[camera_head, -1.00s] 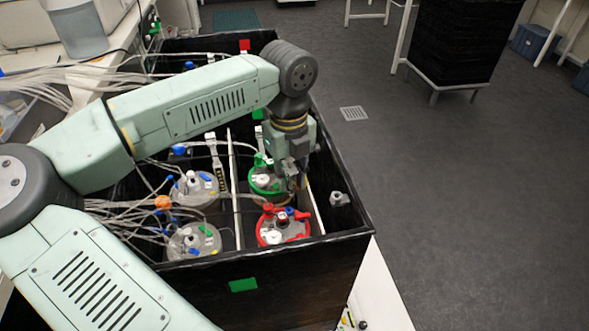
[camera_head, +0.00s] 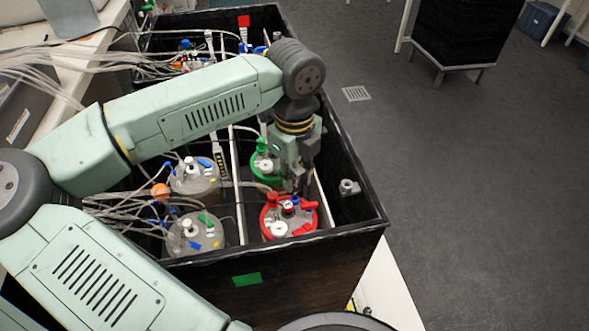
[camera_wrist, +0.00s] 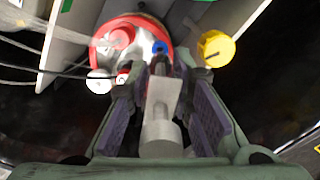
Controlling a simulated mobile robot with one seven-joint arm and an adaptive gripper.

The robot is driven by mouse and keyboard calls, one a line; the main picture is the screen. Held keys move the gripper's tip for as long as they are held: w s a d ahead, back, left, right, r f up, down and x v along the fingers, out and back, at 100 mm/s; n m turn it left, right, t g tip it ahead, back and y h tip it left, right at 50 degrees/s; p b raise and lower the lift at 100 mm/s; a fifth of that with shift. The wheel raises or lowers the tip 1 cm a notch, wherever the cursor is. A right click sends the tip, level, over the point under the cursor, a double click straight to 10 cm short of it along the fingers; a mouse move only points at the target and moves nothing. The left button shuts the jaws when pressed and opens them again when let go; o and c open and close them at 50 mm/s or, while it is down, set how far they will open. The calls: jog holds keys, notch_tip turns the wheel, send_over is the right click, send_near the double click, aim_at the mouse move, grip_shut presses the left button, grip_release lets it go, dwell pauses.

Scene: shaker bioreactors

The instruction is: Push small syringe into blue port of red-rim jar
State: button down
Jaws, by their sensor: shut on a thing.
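The red-rim jar (camera_head: 269,222) stands in the front right compartment of the black box. It also shows at the top of the wrist view (camera_wrist: 142,22). Its blue port (camera_wrist: 160,47) lies just past the tip of the small syringe. My gripper (camera_head: 300,186) is over the back edge of the jar, pointing down. In the wrist view my gripper (camera_wrist: 160,88) is shut on the small syringe (camera_wrist: 160,147), a grey-white body held between the two fingers. The syringe's tip is partly hidden by the fingers, so I cannot tell whether it touches the blue port.
A green-rim jar (camera_head: 263,164) stands just behind the red one. Two grey-lidded jars with tubes, one front (camera_head: 193,236) and one behind (camera_head: 196,177), stand to the left past a white divider. The black box wall (camera_head: 352,170) rises close on the right. A yellow cap (camera_wrist: 216,48) shows in the wrist view.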

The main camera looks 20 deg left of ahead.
jog(key=shift+f, duration=0.55)
jog(key=shift+b, duration=1)
dwell(0.4)
jog(key=shift+f+b, duration=0.95)
jog(key=shift+b, duration=0.5)
dwell(1.2)
jog(key=c, duration=1.3)
grip_release()
jog(key=shift+c, duration=0.2)
jog(key=shift+r, duration=0.2)
jog(key=shift+r, duration=3.6)
